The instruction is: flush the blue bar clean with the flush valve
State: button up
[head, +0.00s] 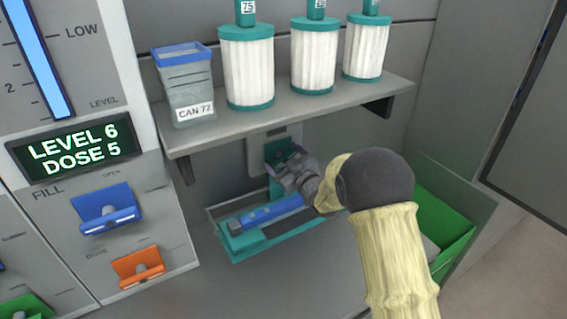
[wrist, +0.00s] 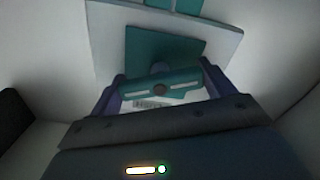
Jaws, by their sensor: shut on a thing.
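My gripper (head: 287,163) is under the shelf at the back wall. In the wrist view its fingers are closed on a teal handle (wrist: 160,88), which has a round dark knob in its middle and a teal plate behind it. I take this for the flush valve; no label on it can be read. In the head view the handle is mostly hidden by my gripper. A blue bar (head: 262,215) lies in a teal-rimmed tray (head: 232,250) below my gripper; its right end is hidden by my arm.
At left, a panel has a blue lever (head: 107,210), an orange lever (head: 138,267), and a display (head: 75,150) reading LEVEL 6, DOSE 5. A green bin (head: 445,210) stands right.

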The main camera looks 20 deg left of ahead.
jog(key=m+b, duration=0.1)
jog(key=m, duration=0.3)
jog(key=shift+f, duration=0.15)
dwell(0.4)
jog(key=o, duration=0.9)
jog(key=b+v, duration=0.2)
jog(key=v, duration=1.5)
jog(key=shift+s, duration=0.2)
jog(key=shift+d, duration=0.15)
